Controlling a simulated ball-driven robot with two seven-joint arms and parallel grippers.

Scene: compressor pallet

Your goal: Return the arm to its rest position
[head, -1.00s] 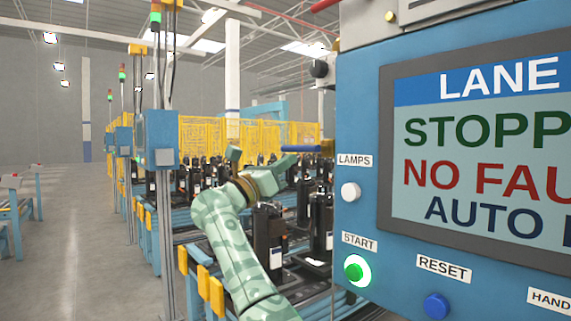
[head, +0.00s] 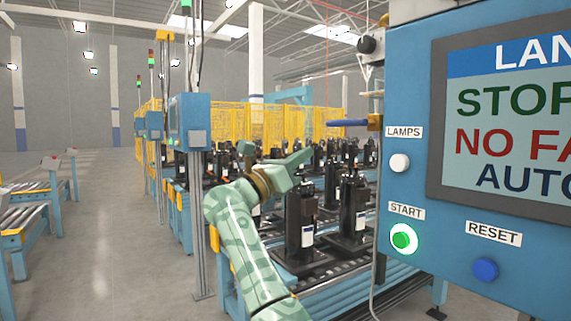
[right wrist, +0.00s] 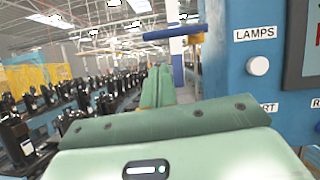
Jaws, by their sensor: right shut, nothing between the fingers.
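My right arm, pale green, rises from the bottom of the head view and bends at the wrist. Its gripper (head: 297,160) is shut and empty, pointing right toward the panel but apart from it. In the right wrist view the shut fingers (right wrist: 158,85) point ahead, left of the blue panel. The blue control panel (head: 412,280) fills the right of the head view. It carries a lit green START button (head: 404,239), a blue RESET button (head: 485,269) and a white LAMPS button (head: 400,162). Its screen (head: 510,125) reads partly STOP and AUTO. My left gripper is out of view.
Black compressors (head: 300,220) stand on pallets along a roller conveyor behind my arm. A blue lever (head: 347,123) sticks out left of the panel. A grey post (head: 197,225) stands left of my arm. Open floor (head: 115,240) lies further left.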

